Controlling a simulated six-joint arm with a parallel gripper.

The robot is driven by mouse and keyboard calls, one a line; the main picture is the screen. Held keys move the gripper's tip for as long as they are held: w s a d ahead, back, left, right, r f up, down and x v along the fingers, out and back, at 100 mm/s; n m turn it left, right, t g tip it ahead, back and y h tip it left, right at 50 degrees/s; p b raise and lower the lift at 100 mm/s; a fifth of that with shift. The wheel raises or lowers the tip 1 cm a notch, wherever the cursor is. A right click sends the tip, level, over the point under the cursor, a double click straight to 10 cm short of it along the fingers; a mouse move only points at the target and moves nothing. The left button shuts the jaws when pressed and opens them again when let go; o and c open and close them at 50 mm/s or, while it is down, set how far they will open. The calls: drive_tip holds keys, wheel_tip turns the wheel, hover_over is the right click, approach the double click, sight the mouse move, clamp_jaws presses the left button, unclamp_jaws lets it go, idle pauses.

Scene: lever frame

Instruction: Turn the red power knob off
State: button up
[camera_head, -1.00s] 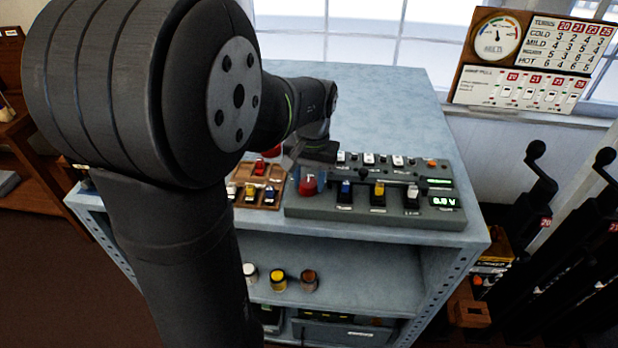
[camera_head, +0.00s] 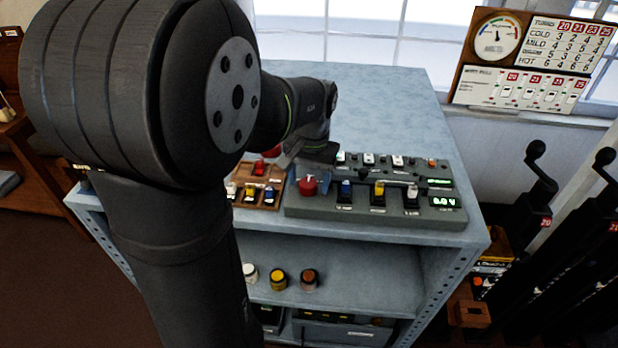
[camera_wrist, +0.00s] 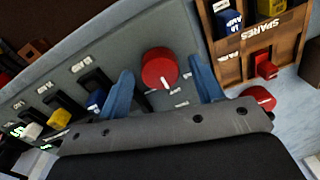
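The red power knob (camera_head: 308,187) sits at the left end of the grey control panel (camera_head: 300,211). In the wrist view the knob (camera_wrist: 159,68) shows its round top, with a white pointer mark toward the gripper side, near small labels I cannot read. My gripper (camera_wrist: 162,74) is open, its two blue fingers on either side of the knob with visible gaps. I cannot tell how far the fingertips are above the panel. In the head view my gripper (camera_head: 302,168) is just behind and above the knob, partly hidden by the wrist.
Blue, yellow and white fuse-like plugs stand right of the knob, near a display (camera_head: 445,202) reading 0.0 V. A wooden spares tray (camera_head: 268,206) with coloured plugs is close on the left. Another red round thing (camera_wrist: 258,98) lies beside the tray.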

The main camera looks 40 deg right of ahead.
sight(313, 183)
drive_tip(key=shift+r, duration=0.15)
wheel_tip(313, 183, up, 17)
drive_tip(key=shift+s+d, duration=0.25)
drive_tip(key=shift+s, duration=0.15)
idle(0.5)
drive_tip(key=f, duration=1.7)
drive_tip(key=shift+w+a+f, duration=0.2)
drive_tip(key=shift+w+a, duration=0.05)
drive_tip(key=shift+w, duration=0.15)
